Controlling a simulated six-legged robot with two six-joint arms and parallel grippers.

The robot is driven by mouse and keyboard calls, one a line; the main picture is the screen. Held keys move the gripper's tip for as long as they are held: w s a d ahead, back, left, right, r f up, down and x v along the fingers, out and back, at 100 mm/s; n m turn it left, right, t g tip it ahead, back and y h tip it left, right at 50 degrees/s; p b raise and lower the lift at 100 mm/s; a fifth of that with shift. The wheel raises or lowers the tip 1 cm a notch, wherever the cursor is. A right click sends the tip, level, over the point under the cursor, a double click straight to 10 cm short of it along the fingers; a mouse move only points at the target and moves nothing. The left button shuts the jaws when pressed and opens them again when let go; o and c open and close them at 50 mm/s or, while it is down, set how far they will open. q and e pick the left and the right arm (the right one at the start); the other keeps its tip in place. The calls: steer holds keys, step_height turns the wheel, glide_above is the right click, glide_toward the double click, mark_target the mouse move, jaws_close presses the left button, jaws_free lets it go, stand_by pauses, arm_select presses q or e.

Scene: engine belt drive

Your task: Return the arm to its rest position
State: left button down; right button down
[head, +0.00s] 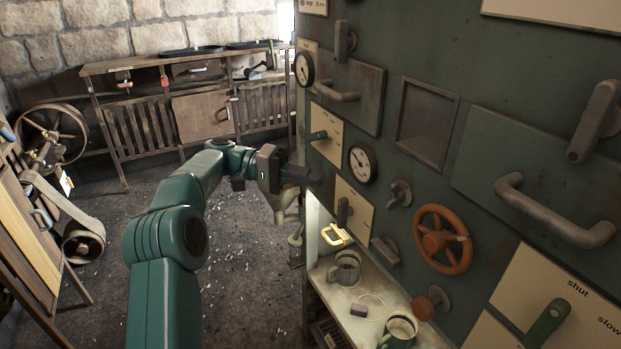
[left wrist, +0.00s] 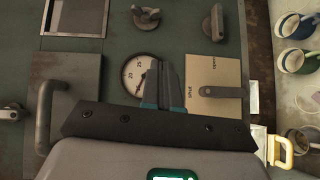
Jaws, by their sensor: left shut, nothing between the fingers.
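My left arm reaches up and forward in the head view, and its dark left gripper (head: 298,174) is beside the left edge of the green panel (head: 500,95). In the left wrist view the fingers of this gripper (left wrist: 166,85) are together with nothing between them. They cover part of a round white gauge (left wrist: 138,75) and lie left of a cream plate with a lever (left wrist: 222,91). I cannot tell whether the fingertips touch the panel. My right gripper is in neither view.
The panel has protruding handles (head: 553,212) and an orange handwheel (head: 442,240). Below it, a shelf (head: 350,320) holds mugs (head: 345,268). A belt drive with a large wheel (head: 52,133) stands at left, and a wooden bench (head: 200,115) at the back. The floor between is open.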

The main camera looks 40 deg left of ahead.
arm_select(q)
steer(key=w+d+f+n+g+y, duration=0.1)
steer(key=d+f+n+y, duration=0.35)
steer(key=f, duration=0.95)
steer(key=w+d+f+n+g+y, duration=0.1)
steer(key=d+f+g, duration=0.1)
steer(key=d+f, duration=0.9)
steer(key=s+d+f+m+g+y, duration=0.1)
steer(key=s+d+f+g+y, duration=0.15)
steer(key=s+f, duration=0.55)
steer(key=s+d+f+m+g+y, duration=0.1)
steer(key=s+d+f+y, duration=0.3)
steer(key=f, duration=0.6)
steer(key=s+d+f+m, duration=0.1)
steer(key=s+d+m, duration=0.1)
steer(key=s, duration=0.5)
steer(key=s+d+f+m, duration=0.1)
steer(key=s+d+m, duration=0.2)
steer(key=s, duration=0.4)
steer(key=shift+d+f, duration=0.2)
steer(key=shift+d, duration=0.15)
steer(key=shift+t, duration=0.25)
